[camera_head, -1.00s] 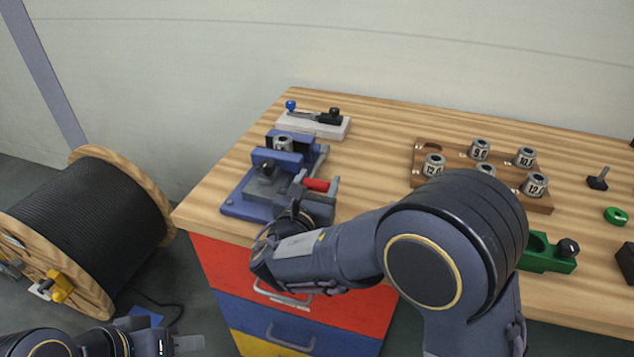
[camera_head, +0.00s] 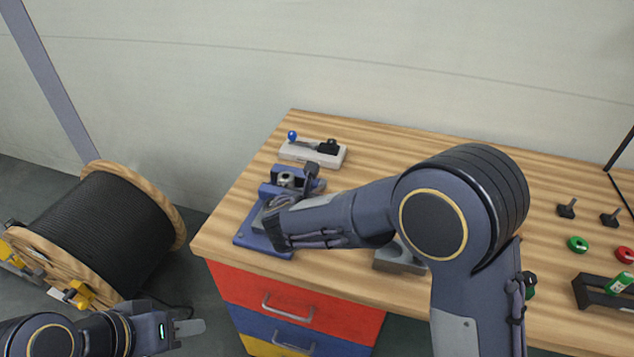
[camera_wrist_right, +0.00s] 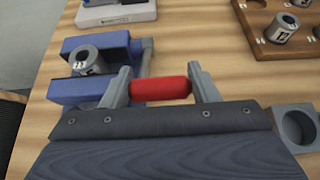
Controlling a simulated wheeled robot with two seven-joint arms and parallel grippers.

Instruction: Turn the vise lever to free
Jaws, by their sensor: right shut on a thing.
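The blue vise (camera_head: 262,236) stands at the left end of the wooden bench, with a grey metal die (camera_head: 287,180) in it. The vise (camera_wrist_right: 88,60) and the die (camera_wrist_right: 87,60) also show in the right wrist view. My right gripper (camera_wrist_right: 160,80) is shut on the red grip of the vise lever (camera_wrist_right: 160,89), one finger at each end. In the head view, my right forearm hides the lever and fingertips. My left gripper (camera_head: 190,327) is low at the left, away from the bench; its finger gap does not show.
A white fixture with a blue knob (camera_head: 312,153) stands behind the vise. A wooden rack of dies (camera_wrist_right: 285,25) and a grey block with a round recess (camera_wrist_right: 298,128) lie to the right. A cable reel (camera_head: 105,220) stands on the floor at left.

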